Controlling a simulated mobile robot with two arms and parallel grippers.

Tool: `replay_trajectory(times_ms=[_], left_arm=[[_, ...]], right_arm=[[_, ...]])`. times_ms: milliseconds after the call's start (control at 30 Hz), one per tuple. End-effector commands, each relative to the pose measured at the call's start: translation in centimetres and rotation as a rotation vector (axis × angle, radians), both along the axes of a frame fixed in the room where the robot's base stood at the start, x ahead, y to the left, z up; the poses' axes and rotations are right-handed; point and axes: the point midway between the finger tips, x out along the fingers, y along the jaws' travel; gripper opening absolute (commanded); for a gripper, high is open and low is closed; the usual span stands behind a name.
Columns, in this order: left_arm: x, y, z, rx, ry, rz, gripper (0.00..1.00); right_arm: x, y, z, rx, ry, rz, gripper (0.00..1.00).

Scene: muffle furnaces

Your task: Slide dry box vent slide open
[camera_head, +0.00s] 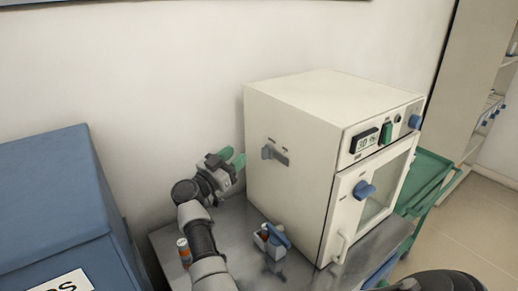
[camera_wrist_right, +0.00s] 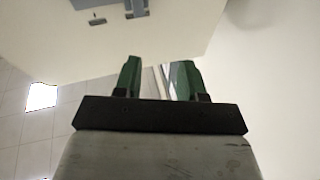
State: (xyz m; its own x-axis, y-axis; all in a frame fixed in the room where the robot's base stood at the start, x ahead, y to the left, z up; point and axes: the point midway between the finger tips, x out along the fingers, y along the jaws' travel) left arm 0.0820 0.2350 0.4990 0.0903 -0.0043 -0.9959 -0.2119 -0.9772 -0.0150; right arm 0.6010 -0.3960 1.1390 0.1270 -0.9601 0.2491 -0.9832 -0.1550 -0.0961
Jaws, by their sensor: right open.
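The dry box (camera_head: 297,185) is a cream cabinet on a metal table. Its vent slide (camera_head: 275,155), a small grey slider with a blue-grey tab at its left end, is on the box's left side wall. The slide also shows at the top edge of the right wrist view (camera_wrist_right: 135,8), partly cut off. My right gripper (camera_head: 231,160) has green fingertips and is just left of that wall, apart from the slide. In the right wrist view its fingers (camera_wrist_right: 157,80) are spread with nothing between them. My left gripper is not in view.
A blue cabinet (camera_head: 55,205) stands at left, a green cart (camera_head: 425,178) at right. The wall is close behind my gripper.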

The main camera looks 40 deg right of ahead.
Motion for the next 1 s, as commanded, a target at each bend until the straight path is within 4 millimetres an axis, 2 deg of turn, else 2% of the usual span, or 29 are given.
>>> replay_trajectory(times_ms=[133, 267, 367, 467, 800, 1000], left_arm=[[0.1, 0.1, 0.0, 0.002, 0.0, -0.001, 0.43], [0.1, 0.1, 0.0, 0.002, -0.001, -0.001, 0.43], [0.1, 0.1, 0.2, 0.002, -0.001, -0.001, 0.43], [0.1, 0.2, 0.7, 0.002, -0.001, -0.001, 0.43], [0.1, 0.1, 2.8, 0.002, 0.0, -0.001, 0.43], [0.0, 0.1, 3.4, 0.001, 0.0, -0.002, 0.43]], right_arm=[[-0.3, 0.8, -0.5, 0.166, 0.058, -0.173, 0.4], [-0.5, 1.4, -0.8, 0.239, 0.095, -0.24, 0.4], [-0.6, 1.1, -0.8, 0.255, 0.106, -0.256, 0.4], [-0.8, 0.0, -0.7, 0.254, 0.106, -0.258, 0.4], [-1.6, -6.4, -0.6, 0.25, 0.106, -0.257, 0.4], [-1.8, -8.7, -0.8, 0.25, 0.104, -0.256, 0.4]])
